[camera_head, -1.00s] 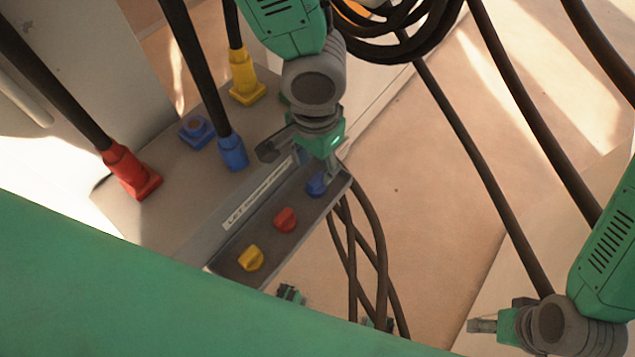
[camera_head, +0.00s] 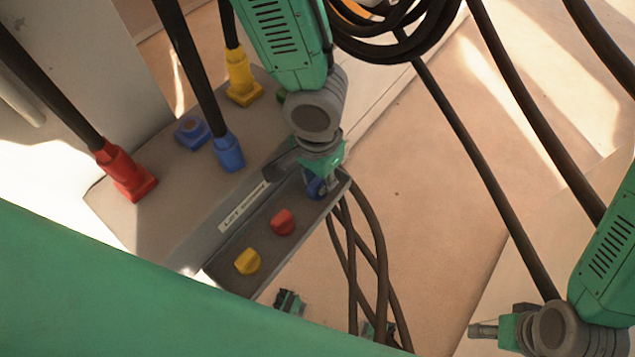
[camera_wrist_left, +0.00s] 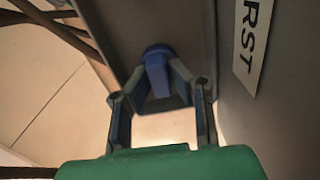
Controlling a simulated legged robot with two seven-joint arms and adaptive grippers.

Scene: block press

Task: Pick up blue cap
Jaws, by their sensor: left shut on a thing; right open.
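The blue cap (camera_head: 317,187) sits at the far end of a grey tray (camera_head: 268,226), beyond a red cap (camera_head: 283,222) and a yellow cap (camera_head: 247,261). My left gripper (camera_head: 312,182) is over it and partly hides it in the head view. In the left wrist view the fingers of my left gripper (camera_wrist_left: 162,92) are shut on the blue cap (camera_wrist_left: 157,62), one on each side. The cap still appears to be down in the tray. My right gripper (camera_head: 484,330) is open and empty at the lower right, away from the tray.
Behind the tray stand a red plug (camera_head: 128,172), a yellow plug (camera_head: 241,78) and a blue plug (camera_head: 229,152) on thick cables, next to a blue socket (camera_head: 192,133). Dark cables hang beside the tray's right end. A label (camera_head: 243,207) runs along the tray.

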